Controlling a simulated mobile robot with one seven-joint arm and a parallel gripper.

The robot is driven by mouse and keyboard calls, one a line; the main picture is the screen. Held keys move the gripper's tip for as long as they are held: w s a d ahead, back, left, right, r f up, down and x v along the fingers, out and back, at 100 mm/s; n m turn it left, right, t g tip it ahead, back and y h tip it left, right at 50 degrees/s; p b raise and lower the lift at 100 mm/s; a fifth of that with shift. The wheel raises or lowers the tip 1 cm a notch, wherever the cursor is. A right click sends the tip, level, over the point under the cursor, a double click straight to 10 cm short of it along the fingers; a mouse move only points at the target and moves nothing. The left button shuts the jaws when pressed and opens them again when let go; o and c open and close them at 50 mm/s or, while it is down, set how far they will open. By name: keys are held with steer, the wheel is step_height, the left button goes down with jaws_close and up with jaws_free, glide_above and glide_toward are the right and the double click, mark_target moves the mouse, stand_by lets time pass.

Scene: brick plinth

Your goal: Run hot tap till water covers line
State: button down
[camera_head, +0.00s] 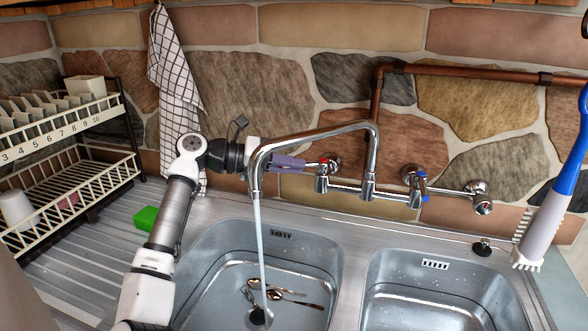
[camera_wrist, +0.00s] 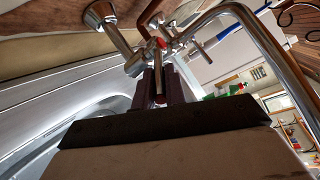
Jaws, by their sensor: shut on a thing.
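The hot tap (camera_head: 322,182), with a red mark, is on the left of the wall mixer. My gripper (camera_head: 304,164) reaches it from the left. In the wrist view its two dark fingers (camera_wrist: 161,84) are shut around the tap's red-tipped lever (camera_wrist: 159,97). A thin stream of water (camera_head: 260,245) runs from the curved spout (camera_head: 318,133) into the left basin (camera_head: 208,262). Several spoons (camera_head: 290,298) lie on that basin's floor near the drain (camera_head: 257,316). I cannot make out a water line or the water's depth. The blue-marked cold tap (camera_head: 421,188) is on the right.
The right basin (camera_head: 440,290) looks empty. A dish rack (camera_head: 65,190) and green sponge (camera_head: 146,218) are on the left. A checked towel (camera_head: 172,80) hangs on the wall. A blue-handled brush (camera_head: 546,222) is at the right edge. The spout arches close in front of my gripper.

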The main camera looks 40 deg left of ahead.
steer(key=shift+w+a+m+g+h, duration=0.35)
steer(key=shift+a+m+g+h, duration=0.15)
steer(key=shift+m+g+h, duration=0.3)
steer(key=c, duration=1.5)
jaws_free()
steer(key=shift+o, duration=0.2)
steer(key=b+v, duration=0.1)
steer(key=v, duration=1.2)
steer(key=shift+s+a+r+b, duration=0.2)
steer(key=shift+s+a+b, duration=0.05)
steer(key=shift+b, duration=0.1)
